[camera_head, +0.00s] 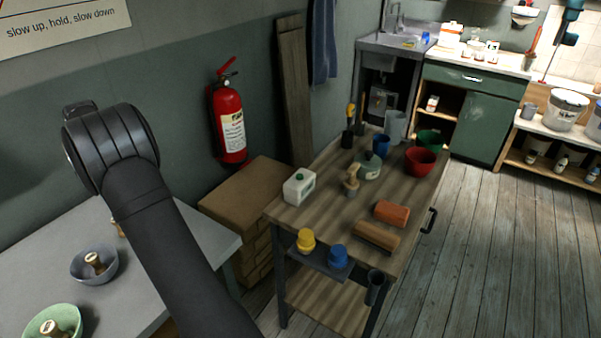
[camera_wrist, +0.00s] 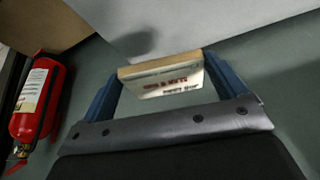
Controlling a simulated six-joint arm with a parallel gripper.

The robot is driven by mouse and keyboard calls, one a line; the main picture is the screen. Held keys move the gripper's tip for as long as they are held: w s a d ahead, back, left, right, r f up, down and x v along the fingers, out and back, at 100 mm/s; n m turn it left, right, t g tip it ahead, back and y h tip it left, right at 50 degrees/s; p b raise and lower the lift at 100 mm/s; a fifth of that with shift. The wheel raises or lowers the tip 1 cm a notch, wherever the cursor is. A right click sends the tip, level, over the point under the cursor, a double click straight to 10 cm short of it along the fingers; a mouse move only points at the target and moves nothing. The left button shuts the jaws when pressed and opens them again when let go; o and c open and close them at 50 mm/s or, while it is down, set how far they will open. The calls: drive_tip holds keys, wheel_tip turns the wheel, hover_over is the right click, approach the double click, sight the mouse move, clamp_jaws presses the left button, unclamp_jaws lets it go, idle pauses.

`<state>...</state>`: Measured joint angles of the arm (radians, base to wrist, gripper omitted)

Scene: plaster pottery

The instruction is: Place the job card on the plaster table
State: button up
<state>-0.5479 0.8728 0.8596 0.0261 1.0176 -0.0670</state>
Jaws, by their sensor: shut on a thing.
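My gripper (camera_wrist: 163,72) shows in the wrist view with its two blue fingers shut on the job card (camera_wrist: 165,82), a thin pale piece with a tan edge and dark red print. The print is too blurred to read. The card is tilted between the fingers. A pale grey surface (camera_wrist: 215,22) lies beyond the card and looks like a tabletop; the card appears apart from it. In the head view, the pale grey table (camera_head: 125,290) at the lower left looks like the plaster table. My arm crosses in front of it and hides the gripper and card there.
A grey-blue bowl (camera_head: 82,275) and a green bowl (camera_head: 38,330) stand on the pale table, each holding a wooden-handled item. A red fire extinguisher (camera_head: 229,122) hangs on the wall behind. A wooden cart (camera_head: 320,215) with pots and tools stands to the right.

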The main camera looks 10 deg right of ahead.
drive_tip(key=w+d, duration=0.3)
drive_tip(key=d, duration=1.1)
drive_tip(key=w+d, duration=0.3)
drive_tip(key=d, duration=1.1)
drive_tip(key=w+d, duration=0.3)
drive_tip(key=d, duration=1.1)
drive_tip(key=s+d, duration=0.3)
drive_tip(key=d, duration=1)
drive_tip(key=s+d, duration=0.4)
drive_tip(key=d, duration=0.9)
drive_tip(key=s+d+n, duration=0.2)
drive_tip(key=s+d, duration=2.4)
drive_tip(key=d, duration=0.3)
hover_over(410, 198)
drive_tip(key=s+d, duration=0.1)
drive_tip(key=shift+g+y, duration=0.3)
wheel_tip(410, 198, down, 11)
drive_tip(key=shift+f, duration=2.15)
